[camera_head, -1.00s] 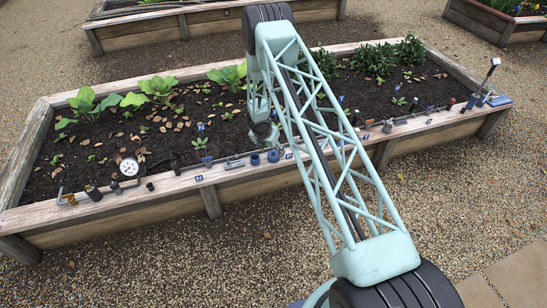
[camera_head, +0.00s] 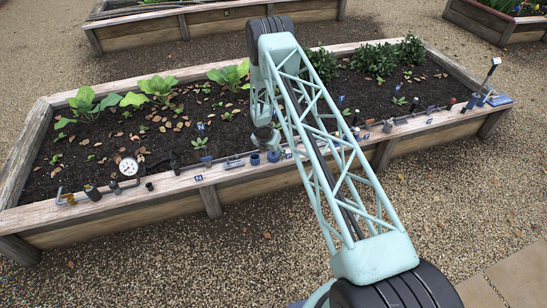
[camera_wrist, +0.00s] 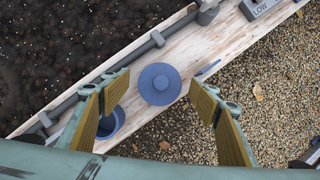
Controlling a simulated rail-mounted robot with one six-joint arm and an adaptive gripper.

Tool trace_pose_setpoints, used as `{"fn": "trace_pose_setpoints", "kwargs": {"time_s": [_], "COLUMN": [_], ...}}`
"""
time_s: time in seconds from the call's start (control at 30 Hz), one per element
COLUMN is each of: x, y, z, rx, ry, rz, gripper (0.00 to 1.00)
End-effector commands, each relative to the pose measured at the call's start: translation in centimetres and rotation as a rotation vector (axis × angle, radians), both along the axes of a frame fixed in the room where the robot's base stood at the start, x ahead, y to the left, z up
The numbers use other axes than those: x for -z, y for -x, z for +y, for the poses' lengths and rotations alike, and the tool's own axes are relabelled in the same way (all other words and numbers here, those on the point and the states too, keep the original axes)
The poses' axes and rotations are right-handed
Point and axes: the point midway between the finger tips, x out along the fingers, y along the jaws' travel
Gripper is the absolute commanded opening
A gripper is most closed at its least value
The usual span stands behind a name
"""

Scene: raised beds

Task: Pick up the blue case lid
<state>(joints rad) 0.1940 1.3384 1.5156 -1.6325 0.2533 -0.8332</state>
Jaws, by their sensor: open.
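In the wrist view my gripper (camera_wrist: 158,90) is open, with one finger on each side of the lid and a gap to both. A hollow blue case (camera_wrist: 112,122) stands beside the lid to the lower left, partly behind the left finger. In the head view my gripper (camera_head: 265,138) hangs just above two small blue pieces on the board; its fingers are too small to make out there.
A grey bar (camera_wrist: 115,70) runs along the soil side of the board. A grey block marked LOW (camera_wrist: 262,8) sits farther along it. Several tools, a dial gauge (camera_head: 128,167) and tags line the board (camera_head: 150,194). Gravel (camera_head: 200,265) lies in front.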

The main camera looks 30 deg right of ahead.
Motion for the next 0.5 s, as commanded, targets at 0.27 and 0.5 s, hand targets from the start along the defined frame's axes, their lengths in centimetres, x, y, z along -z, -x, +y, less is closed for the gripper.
{"fn": "trace_pose_setpoints", "kwargs": {"time_s": [0.27,0.5], "x": [1.38,1.38], "y": [-0.35,-0.36], "z": [-0.42,-0.43], "rx": [0.001,0.000], "ry": [0.000,0.000], "rz": [0.000,0.000], "gripper": [0.56,0.56]}}
